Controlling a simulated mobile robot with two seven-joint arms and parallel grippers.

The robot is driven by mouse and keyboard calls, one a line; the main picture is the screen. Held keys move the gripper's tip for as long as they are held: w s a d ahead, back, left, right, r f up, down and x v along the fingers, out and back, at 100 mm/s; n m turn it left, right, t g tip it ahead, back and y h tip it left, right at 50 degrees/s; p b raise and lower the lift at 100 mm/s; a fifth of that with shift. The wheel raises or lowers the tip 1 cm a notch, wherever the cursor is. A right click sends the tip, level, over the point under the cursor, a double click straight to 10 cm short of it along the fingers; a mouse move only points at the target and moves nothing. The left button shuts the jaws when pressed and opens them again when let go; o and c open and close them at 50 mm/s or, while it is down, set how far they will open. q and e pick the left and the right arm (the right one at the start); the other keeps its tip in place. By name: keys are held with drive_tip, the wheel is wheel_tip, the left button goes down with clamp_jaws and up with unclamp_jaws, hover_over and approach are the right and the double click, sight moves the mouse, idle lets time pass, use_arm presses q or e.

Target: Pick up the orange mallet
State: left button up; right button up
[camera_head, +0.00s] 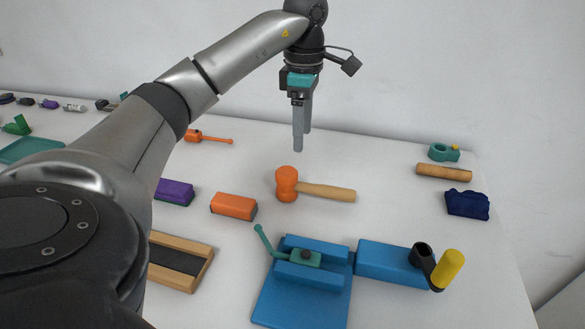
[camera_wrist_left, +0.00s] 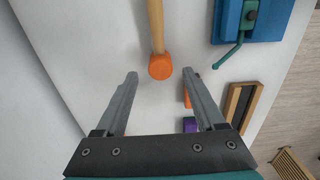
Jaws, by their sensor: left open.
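The orange mallet (camera_head: 288,183) lies on the white table in the head view, its orange head to the left and its wooden handle pointing right. My left gripper (camera_head: 301,148) is above the table, behind the mallet head in the picture, with its fingers pointing down. In the left wrist view the mallet head (camera_wrist_left: 160,67) shows ahead of the left gripper (camera_wrist_left: 163,77), near the line midway between the open fingertips. Nothing is between the fingers. My right gripper is not in view.
An orange block (camera_head: 233,206) and a purple block (camera_head: 175,192) lie left of the mallet. A blue fixture (camera_head: 300,300) with a green lever stands in front. A wooden cylinder (camera_head: 444,172) and dark blue item (camera_head: 467,204) lie right. A wall (camera_head: 430,70) rises behind.

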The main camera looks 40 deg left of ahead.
sight(304, 183)
use_arm(q)
wheel_tip(304, 183, down, 10)
drive_tip(key=shift+r+b, duration=0.25)
drive_tip(key=shift+b, duration=1)
drive_tip(key=shift+f, duration=0.5)
drive_tip(key=f, duration=0.3)
drive_tip(key=f+b, duration=0.1)
drive_tip(key=f, duration=0.1)
drive_tip(key=shift+w+d, duration=0.2)
drive_tip(key=shift+w, duration=0.05)
clamp_jaws()
drive_tip(key=shift+r, duration=0.1)
